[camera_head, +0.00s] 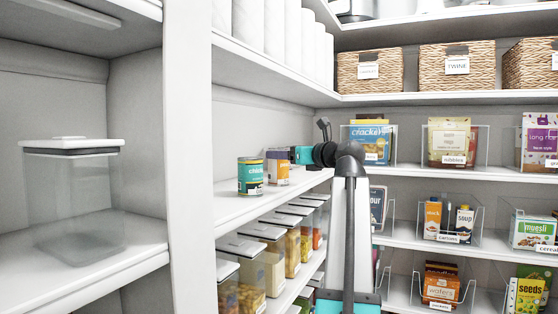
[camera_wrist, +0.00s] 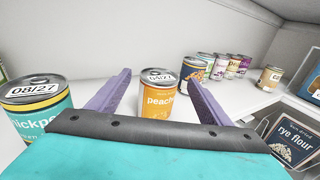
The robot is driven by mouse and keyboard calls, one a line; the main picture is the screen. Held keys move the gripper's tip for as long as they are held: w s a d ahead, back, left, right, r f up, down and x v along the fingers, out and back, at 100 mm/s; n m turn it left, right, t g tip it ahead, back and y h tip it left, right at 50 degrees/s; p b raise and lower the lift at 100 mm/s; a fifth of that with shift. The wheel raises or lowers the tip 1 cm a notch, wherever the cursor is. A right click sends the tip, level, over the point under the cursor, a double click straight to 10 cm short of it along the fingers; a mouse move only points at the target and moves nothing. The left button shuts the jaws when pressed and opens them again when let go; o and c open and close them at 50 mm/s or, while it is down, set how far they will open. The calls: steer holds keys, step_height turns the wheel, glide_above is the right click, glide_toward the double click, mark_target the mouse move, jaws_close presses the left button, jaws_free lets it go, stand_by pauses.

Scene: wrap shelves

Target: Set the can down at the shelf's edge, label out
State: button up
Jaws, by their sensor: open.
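In the head view the can (camera_head: 277,173) stands a little in from the shelf's front edge. My gripper (camera_wrist: 157,67) is open, with one purple finger on each side of the can and gaps visible between. My gripper also shows in the head view (camera_head: 278,154), reaching in from the right; it hides part of the can's top. A teal chickpea can (camera_head: 250,176) stands just left of it, and looms at left in the wrist view (camera_wrist: 38,110).
Several cans (camera_wrist: 222,67) stand farther along the shelf, with an orange one (camera_wrist: 268,78) apart at right. Clear food containers (camera_head: 265,250) fill the shelf below. A rye flour bin (camera_wrist: 294,142) is at lower right.

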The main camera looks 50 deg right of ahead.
steer(key=shift+b+v, duration=0.45)
steer(key=shift+v, duration=1.5)
